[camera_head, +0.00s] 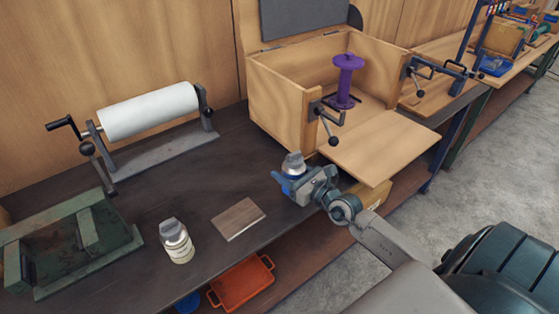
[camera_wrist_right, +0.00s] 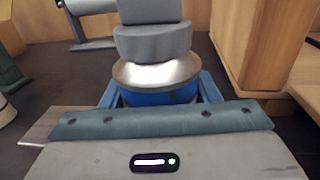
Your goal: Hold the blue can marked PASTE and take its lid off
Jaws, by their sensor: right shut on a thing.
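The blue can (camera_wrist_right: 160,97) stands between the fingers of my right gripper (camera_wrist_right: 158,95) in the right wrist view. Its silver lid (camera_wrist_right: 157,71) is on top, with a grey block-shaped grip above it. In the head view the lid (camera_head: 293,163) shows above my right gripper (camera_head: 293,180), near the front edge of the bench. My right gripper is shut on the can's body, and the fingers hide most of it. The PASTE marking is not visible. My left gripper is in neither view.
A cream can (camera_head: 177,243) with a similar grey-topped lid stands left, beside a flat wooden plate (camera_head: 238,219). A green metal fixture (camera_head: 75,245) is at far left, a white roll (camera_head: 150,110) behind. An open wooden box (camera_head: 275,100) with a purple spool (camera_head: 346,80) stands close behind my right gripper.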

